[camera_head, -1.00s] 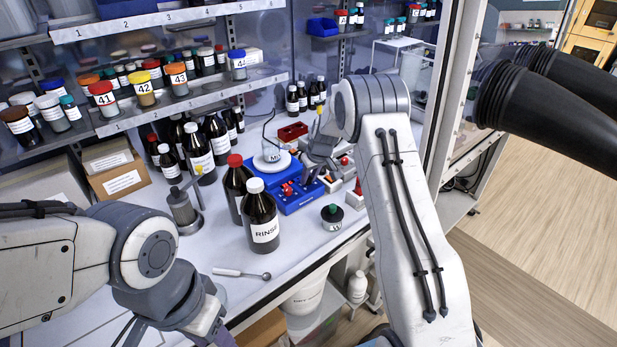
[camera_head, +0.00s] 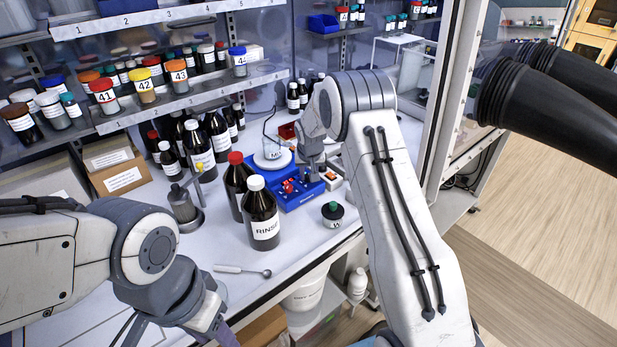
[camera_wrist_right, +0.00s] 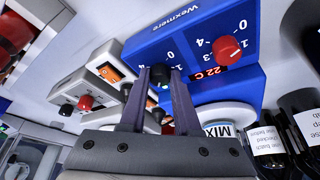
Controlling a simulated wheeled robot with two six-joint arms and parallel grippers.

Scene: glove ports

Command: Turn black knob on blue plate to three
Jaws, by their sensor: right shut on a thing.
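The blue plate (camera_head: 301,201) sits on the bench with a white round MIX top (camera_head: 271,160). It shows upside down in the right wrist view (camera_wrist_right: 197,47), with a red knob (camera_wrist_right: 227,50), a lit 22 C display (camera_wrist_right: 208,73) and dial numbers. My right gripper (camera_head: 312,173) reaches down to its right part. In the right wrist view my right gripper (camera_wrist_right: 160,80) is shut on the black knob (camera_wrist_right: 160,73), one finger on each side. The knob's pointer cannot be made out. My left gripper (camera_head: 222,336) is mostly cut off at the bottom edge.
The RINSE bottle (camera_head: 261,214) and another brown bottle stand left of the plate. A grey device with an orange switch (camera_wrist_right: 108,72) is beside the plate. A spoon (camera_head: 243,270) lies in front.

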